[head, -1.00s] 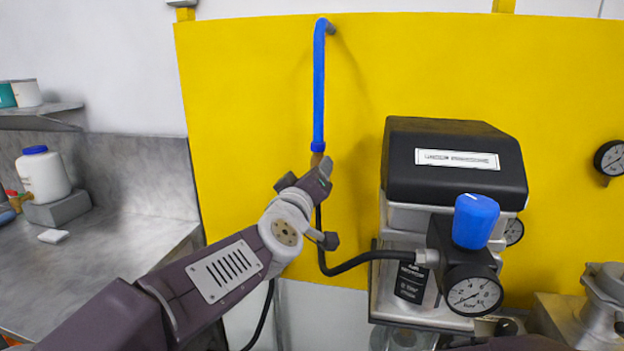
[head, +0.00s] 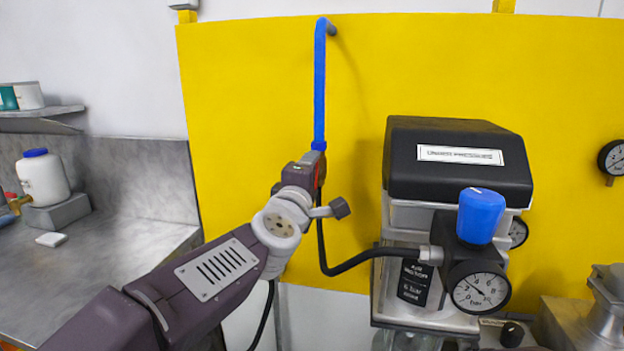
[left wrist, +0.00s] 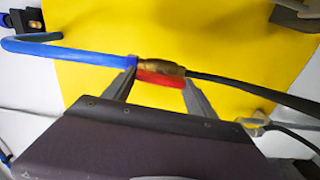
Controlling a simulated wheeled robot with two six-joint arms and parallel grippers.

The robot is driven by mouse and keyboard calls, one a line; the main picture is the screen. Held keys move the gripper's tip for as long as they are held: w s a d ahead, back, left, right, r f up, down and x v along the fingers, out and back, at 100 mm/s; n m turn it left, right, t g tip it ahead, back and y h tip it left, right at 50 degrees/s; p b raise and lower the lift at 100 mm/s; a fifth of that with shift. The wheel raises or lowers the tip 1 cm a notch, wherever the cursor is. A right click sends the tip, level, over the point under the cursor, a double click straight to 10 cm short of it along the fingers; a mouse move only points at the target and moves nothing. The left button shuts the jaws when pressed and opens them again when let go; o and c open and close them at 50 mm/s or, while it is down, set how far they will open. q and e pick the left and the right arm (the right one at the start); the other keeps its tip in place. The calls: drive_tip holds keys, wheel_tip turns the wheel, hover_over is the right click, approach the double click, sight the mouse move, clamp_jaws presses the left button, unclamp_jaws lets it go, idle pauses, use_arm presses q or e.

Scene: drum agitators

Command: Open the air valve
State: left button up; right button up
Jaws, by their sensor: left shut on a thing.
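The air valve is a brass fitting (left wrist: 158,67) between a blue pipe (head: 319,90) and a black hose (head: 350,264); the pipe also shows in the left wrist view (left wrist: 70,53). The valve's red lever (left wrist: 160,79) lies alongside the brass body, roughly in line with the pipe. My left gripper (left wrist: 159,84) is shut on the red lever, with one finger at each end of it. In the head view, my left gripper (head: 317,168) covers most of the valve; only a bit of red shows. My right gripper is not in view.
A yellow panel (head: 240,100) stands behind the pipe. To the right is a black-topped unit (head: 455,185) with a blue knob (head: 480,215) and a pressure gauge (head: 480,291). A metal counter (head: 110,250) with a white bottle (head: 44,178) is at left.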

use_arm(q)
drive_tip(key=shift+f+n, duration=0.2)
drive_tip(key=shift+n, duration=0.2)
drive_tip(key=o, duration=1.4)
drive_tip(key=shift+c, duration=0.2)
drive_tip(key=shift+s+a+r, duration=0.1)
drive_tip(key=shift+s, duration=0.05)
drive_tip(key=s+a, duration=0.1)
drive_tip(key=s, duration=0.7)
drive_tip(key=shift+s+a+p, duration=0.35)
drive_tip(key=shift+s+a, duration=0.05)
